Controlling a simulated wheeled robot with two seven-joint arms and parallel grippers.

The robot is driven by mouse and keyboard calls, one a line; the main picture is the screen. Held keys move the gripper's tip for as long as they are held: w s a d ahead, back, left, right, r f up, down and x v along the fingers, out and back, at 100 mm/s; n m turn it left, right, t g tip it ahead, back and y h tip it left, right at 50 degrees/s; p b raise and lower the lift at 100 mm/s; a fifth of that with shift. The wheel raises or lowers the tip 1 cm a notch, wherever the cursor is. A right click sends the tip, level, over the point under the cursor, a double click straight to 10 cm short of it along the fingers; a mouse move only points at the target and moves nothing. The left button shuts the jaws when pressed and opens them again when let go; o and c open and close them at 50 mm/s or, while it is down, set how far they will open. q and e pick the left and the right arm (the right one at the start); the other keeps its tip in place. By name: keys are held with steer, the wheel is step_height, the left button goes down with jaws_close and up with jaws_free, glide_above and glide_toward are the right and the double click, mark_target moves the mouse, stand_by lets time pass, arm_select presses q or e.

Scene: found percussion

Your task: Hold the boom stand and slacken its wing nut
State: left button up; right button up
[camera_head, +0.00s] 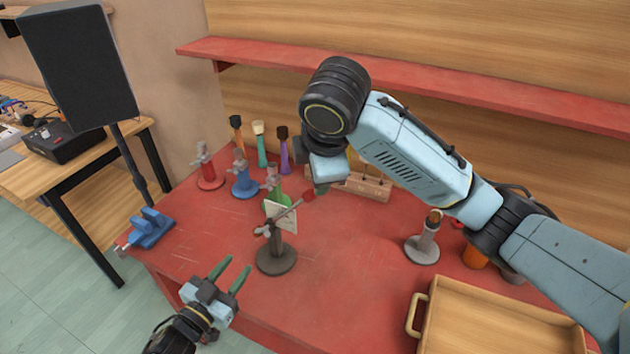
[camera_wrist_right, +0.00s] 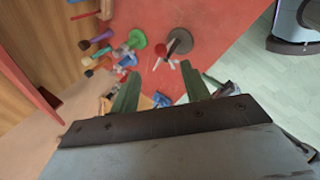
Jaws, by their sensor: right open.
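The boom stand (camera_head: 277,255) stands upright on the red table, with a dark round base and a thin boom slanting up to the right. Its pale wing nut (camera_head: 263,230) is at the left of the joint, near a pale card. In the right wrist view its dark base (camera_wrist_right: 180,41) shows beyond the fingers. My left gripper (camera_head: 230,275) is open and empty, in front and to the left of the stand, apart from it. My right gripper (camera_head: 322,187) is above the table near the boom's upper end; its fingers (camera_wrist_right: 160,88) are apart and empty in the right wrist view.
Red (camera_head: 208,178), blue (camera_head: 245,187) and green stands are behind the boom stand. A blue vise (camera_head: 150,228) is at the left edge. A grey stand (camera_head: 424,247) and a wooden tray (camera_head: 500,320) are to the right. A red shelf (camera_head: 420,75) crosses the back wall.

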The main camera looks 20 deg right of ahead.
mark_target(264, 231)
steer(key=x, duration=1.2)
steer(key=shift+w+f, duration=0.1)
steer(key=shift+f, duration=0.25)
jaws_close()
stand_by(0.5)
arm_select(q)
steer(key=o, duration=0.5)
steer(key=shift+s+a, duration=0.1)
steer(key=shift+s, duration=0.05)
steer(key=shift+c, duration=0.2)
steer(key=shift+o, duration=0.3)
steer(key=shift+s+a+n, duration=0.65)
steer(key=shift+s+n, duration=0.05)
steer(key=x, duration=1.2)
